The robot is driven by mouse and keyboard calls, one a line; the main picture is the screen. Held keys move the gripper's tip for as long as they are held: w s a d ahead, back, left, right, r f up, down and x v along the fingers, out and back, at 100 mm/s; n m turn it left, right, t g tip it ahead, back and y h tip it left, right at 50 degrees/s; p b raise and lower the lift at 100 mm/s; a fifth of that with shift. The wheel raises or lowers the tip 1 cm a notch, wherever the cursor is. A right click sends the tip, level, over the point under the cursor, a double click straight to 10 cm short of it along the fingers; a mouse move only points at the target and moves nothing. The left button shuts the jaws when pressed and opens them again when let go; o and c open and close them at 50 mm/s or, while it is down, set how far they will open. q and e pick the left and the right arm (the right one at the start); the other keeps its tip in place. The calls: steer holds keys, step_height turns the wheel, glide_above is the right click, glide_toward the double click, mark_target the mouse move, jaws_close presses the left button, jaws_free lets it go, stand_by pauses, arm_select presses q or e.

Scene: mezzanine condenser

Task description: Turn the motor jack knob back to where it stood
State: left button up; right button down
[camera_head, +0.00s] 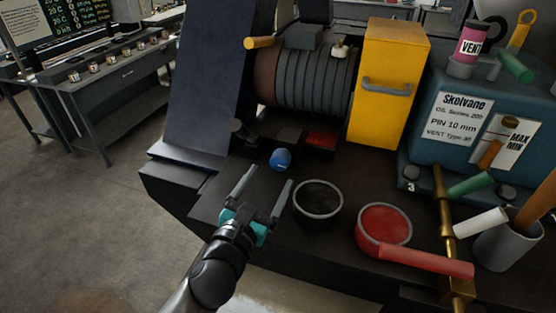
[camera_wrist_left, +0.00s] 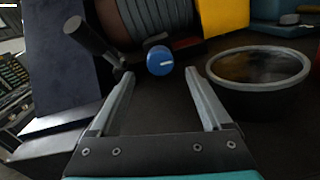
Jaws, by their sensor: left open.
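The likely motor jack knob is a round blue knob (camera_head: 281,159) with a white mark, at the foot of the ribbed grey motor (camera_head: 316,80). In the left wrist view the knob (camera_wrist_left: 160,61) shows its white line pointing roughly to the right. My left gripper (camera_head: 265,180) is open and empty, its fingers pointing toward the knob from the near side. In the left wrist view the knob lies beyond and between the fingertips (camera_wrist_left: 163,78), apart from them. My right gripper is not in view.
A dark-filled round pan (camera_head: 318,203) stands close right of my left gripper. A red pan (camera_head: 384,226) with a red handle is farther right. A dark lever (camera_wrist_left: 92,40) stands left of the knob. A yellow box (camera_head: 388,85) is behind. A dark blue panel (camera_head: 212,75) rises at left.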

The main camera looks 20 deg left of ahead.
mark_target(278, 165)
arm_select(q)
steer(key=shift+w+d+p, duration=0.2)
steer(key=shift+w+p, duration=0.1)
steer(key=shift+w, duration=2.7)
jaws_close()
